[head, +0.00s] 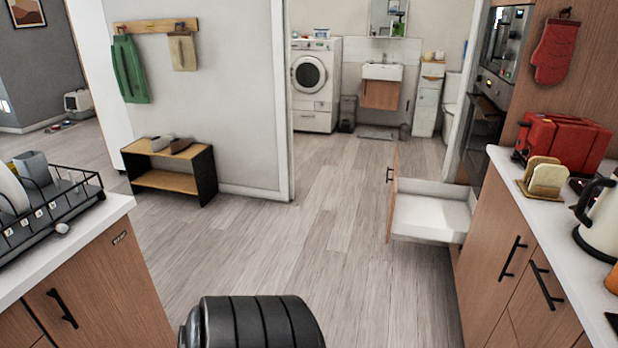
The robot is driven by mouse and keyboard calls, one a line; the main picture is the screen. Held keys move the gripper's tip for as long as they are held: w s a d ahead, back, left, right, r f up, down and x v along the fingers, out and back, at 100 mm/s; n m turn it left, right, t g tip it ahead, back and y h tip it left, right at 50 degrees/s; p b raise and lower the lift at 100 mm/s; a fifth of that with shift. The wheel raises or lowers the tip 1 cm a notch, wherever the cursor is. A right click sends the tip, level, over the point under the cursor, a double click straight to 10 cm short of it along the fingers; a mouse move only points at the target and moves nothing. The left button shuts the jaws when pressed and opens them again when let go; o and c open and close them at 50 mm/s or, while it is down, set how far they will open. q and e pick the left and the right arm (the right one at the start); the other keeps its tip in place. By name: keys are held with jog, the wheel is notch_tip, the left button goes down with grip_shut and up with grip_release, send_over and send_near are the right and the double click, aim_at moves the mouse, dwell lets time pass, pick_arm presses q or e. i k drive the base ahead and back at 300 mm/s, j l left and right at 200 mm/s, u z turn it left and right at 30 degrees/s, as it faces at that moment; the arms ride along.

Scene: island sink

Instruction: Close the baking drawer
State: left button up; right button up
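An open drawer (430,218) juts out from the cabinet row on the right, near the oven. Its white inside looks empty from here. Its wooden front (391,196) faces left, with a dark handle (389,175) on it. I cannot read any label that marks it as the baking drawer. Neither of my grippers shows in the head view. A dark ribbed part of my own body is at the bottom centre, well apart from the drawer.
The right counter (540,215) holds a red toaster (562,140) and a white kettle (600,220). The left island counter (85,222) carries a dish rack (55,205). The wooden floor (290,245) between them is clear. A low bench (165,180) stands by the wall.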

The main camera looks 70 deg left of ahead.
aim_at(420, 211)
jog(key=j+u, duration=0.3)
jog(key=i+j+u, duration=0.25)
jog(key=j, duration=0.2)
jog(key=j+u, duration=0.3)
jog(key=i+j+u, duration=0.25)
jog(key=j, duration=0.15)
jog(key=i+j+u, duration=0.15)
jog(key=j+u, duration=0.15)
jog(key=i+j, duration=0.55)
jog(key=j, duration=0.1)
